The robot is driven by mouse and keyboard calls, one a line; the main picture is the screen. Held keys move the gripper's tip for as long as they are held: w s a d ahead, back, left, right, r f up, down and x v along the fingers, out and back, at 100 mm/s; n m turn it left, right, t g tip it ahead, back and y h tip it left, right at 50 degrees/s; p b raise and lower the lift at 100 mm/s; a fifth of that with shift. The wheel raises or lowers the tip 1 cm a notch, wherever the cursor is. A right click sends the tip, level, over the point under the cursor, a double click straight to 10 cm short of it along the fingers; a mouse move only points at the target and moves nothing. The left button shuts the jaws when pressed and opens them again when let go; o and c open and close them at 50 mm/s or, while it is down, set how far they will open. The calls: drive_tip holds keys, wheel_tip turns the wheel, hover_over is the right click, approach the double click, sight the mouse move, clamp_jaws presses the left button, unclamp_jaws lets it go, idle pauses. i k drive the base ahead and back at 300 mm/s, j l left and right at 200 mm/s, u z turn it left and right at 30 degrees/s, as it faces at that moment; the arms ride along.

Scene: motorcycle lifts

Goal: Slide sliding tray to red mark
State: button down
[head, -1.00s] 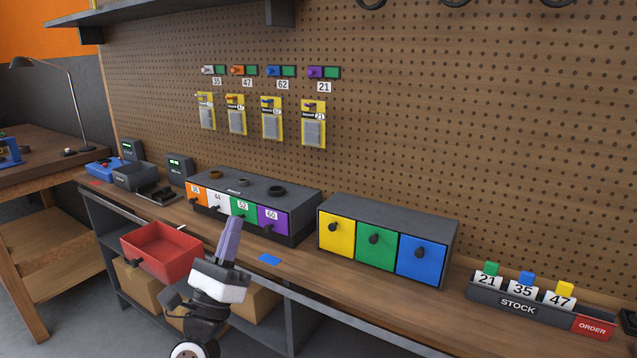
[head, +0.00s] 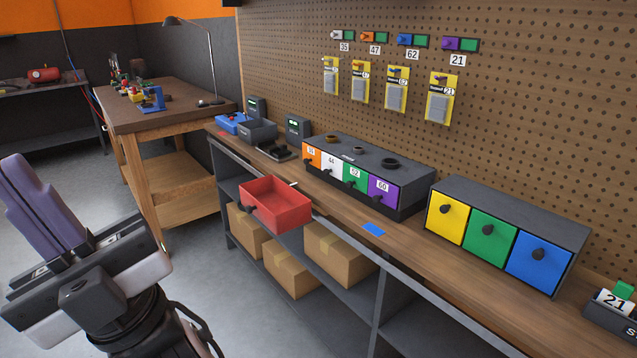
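The red sliding tray (head: 281,209) is an open box hanging at the front edge of the workbench, with a dark knob at its left end. A small red mark (head: 222,134) lies on the bench top near its far left end. A blue mark (head: 373,229) lies on the bench top to the right of the tray. My gripper (head: 22,165), with purple fingers, is at the lower left, in front of the bench and apart from the tray. Its fingers lie together, with nothing seen between them.
A rail (head: 335,228) runs along the bench's front edge. A row of numbered drawers (head: 351,180) and a yellow, green and blue drawer unit (head: 490,238) stand on the bench. Cardboard boxes (head: 337,254) sit on the shelf below. Open floor lies at left, before a wooden table (head: 165,115).

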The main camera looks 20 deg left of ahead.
sight(281, 208)
drive_tip(key=i+j+u, duration=0.8)
drive_tip(key=k+j, duration=0.05)
drive_tip(key=k, duration=0.05)
